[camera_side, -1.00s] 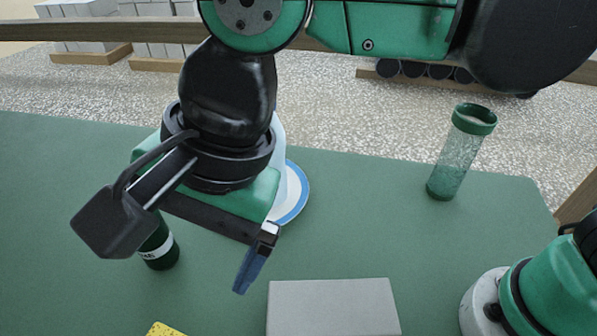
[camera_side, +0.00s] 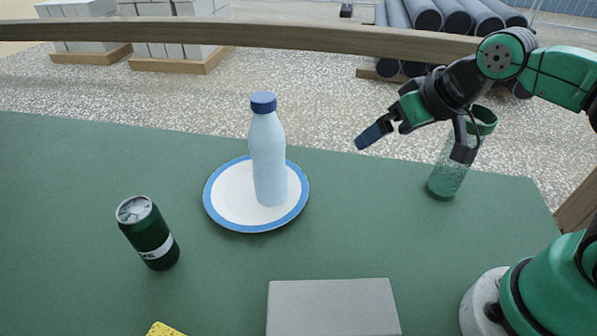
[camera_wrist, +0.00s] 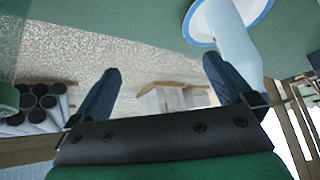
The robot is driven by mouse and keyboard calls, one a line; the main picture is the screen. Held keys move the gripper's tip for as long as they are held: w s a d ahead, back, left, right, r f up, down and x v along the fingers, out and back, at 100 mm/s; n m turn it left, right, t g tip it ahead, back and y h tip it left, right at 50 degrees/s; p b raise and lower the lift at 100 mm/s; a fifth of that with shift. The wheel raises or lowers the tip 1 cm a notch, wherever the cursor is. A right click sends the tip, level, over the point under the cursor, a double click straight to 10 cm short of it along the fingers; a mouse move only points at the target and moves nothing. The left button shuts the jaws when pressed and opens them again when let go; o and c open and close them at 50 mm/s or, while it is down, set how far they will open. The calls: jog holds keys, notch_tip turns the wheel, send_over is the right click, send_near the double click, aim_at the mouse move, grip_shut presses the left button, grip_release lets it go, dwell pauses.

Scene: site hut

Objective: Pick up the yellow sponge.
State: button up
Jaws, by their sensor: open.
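The yellow sponge (camera_side: 163,329) lies on the green table at the near left, cut off by the bottom edge of the side view, so only a corner shows. It is not visible in the wrist view. My gripper (camera_side: 368,140) is raised over the right part of the table, near the far edge, well away from the sponge. In the wrist view my gripper (camera_wrist: 160,85) shows two blue fingers spread wide with nothing between them.
A light blue bottle (camera_side: 268,160) stands on a blue-rimmed plate (camera_side: 225,213). A dark green can (camera_side: 147,235) stands left of it. A grey block (camera_side: 333,305) lies at the front. A green-lidded clear tumbler (camera_side: 446,180) stands at right, partly behind my gripper.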

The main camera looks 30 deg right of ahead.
jog(key=shift+s+d+f+n+h, duration=0.15)
jog(key=shift+d+f+n, duration=0.1)
jog(key=shift+d, duration=0.25)
jog(key=shift+s+d+f+n+h, duration=0.1)
jog(key=shift+d+f+n+h, duration=0.1)
jog(key=shift+d, duration=0.25)
